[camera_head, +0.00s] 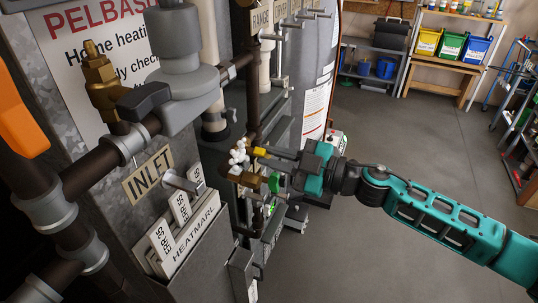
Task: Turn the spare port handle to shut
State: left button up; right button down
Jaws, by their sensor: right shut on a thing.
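My right gripper (264,158) reaches in from the right, its fingers pointing left at the pipework beside the heater. It is shut on a small part at its fingertips, apparently a yellow handle (260,152); the fingers hide much of it. A white knobbed wheel (239,153) is just left of the fingertips. A brass valve (247,179) with a green part (274,183) is just below. No label for the spare port is readable, so I cannot tell for certain which part is its handle. My left gripper is not in view.
Large inlet pipes with a black-handled grey valve (180,95) and an orange handle (20,110) fill the left. A box of cards (190,240) stands below the INLET label (148,178). A grey tank (305,85) is behind. The floor (400,130) to the right is clear.

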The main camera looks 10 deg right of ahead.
jog(key=m, duration=0.3)
jog(key=m, duration=0.4)
jog(key=shift+m, duration=0.3)
jog(key=c, duration=1)
grip_release()
jog(key=v, duration=0.7)
